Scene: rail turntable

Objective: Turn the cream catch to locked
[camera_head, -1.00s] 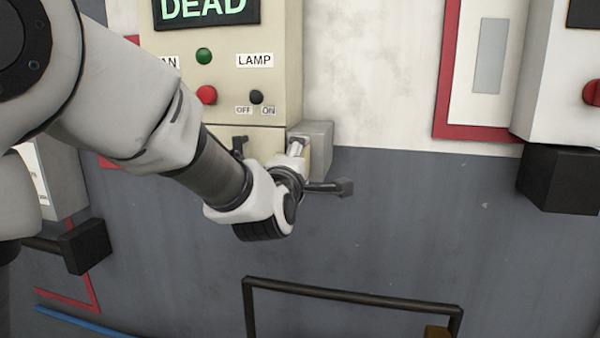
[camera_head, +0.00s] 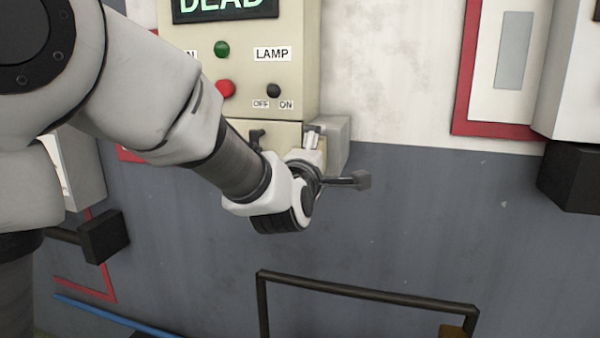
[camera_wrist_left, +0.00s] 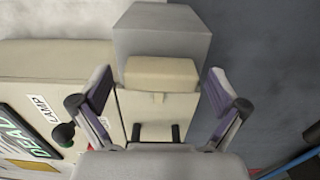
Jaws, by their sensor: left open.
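The cream catch (camera_wrist_left: 162,75) shows in the left wrist view as a pale block in front of a grey block (camera_wrist_left: 160,32) on the side of the cream cabinet. My left gripper (camera_wrist_left: 160,82) is open there, with one finger on each side of the catch. I cannot tell whether either finger touches it. In the head view my left gripper (camera_head: 313,142) is at the cabinet's lower right corner, and my wrist and fingers hide most of the catch. My right gripper is in neither view.
The cream cabinet (camera_head: 296,60) carries a DEAD display (camera_head: 225,6), a LAMP label (camera_head: 272,54), a red button (camera_head: 225,89) and a black OFF/ON switch (camera_head: 273,90). A dark rail (camera_head: 368,290) stands below. Dark wall right of my gripper is clear.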

